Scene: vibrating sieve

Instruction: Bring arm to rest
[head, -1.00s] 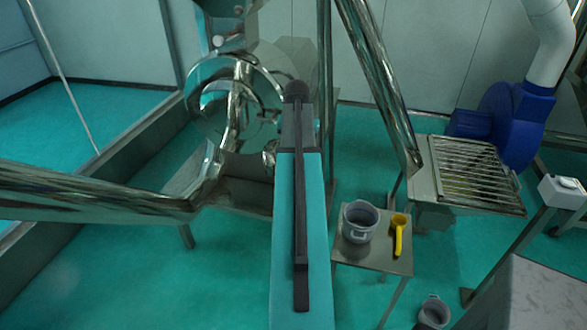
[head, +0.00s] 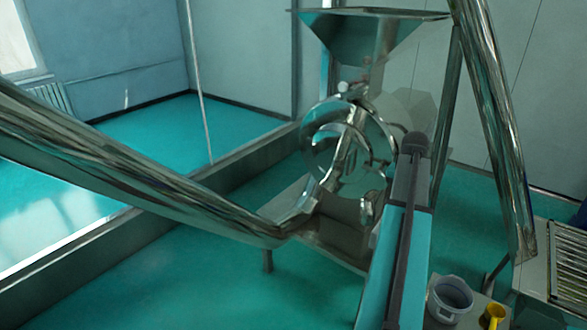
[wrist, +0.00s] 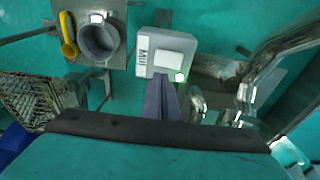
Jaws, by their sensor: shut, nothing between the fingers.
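My gripper (wrist: 161,88) shows in the wrist view as a narrow grey-purple pair of fingers, closed together, rising from the dark edge of a broad teal body. It holds nothing. In the picture its tip lies just below a white box (wrist: 165,50) with a lettered label; I cannot tell the distance between them. In the head view a long teal shape with a dark strip runs up the lower right of centre, and no fingertips can be made out there.
A small table (wrist: 115,12) bears a grey bucket (head: 452,294) and a yellow scoop (head: 494,315). A slatted metal tray (head: 568,262) stands at the right. A shiny hopper (head: 365,38) and steel tubes (head: 140,175) fill the middle and left. Green floor (head: 150,285) is open at lower left.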

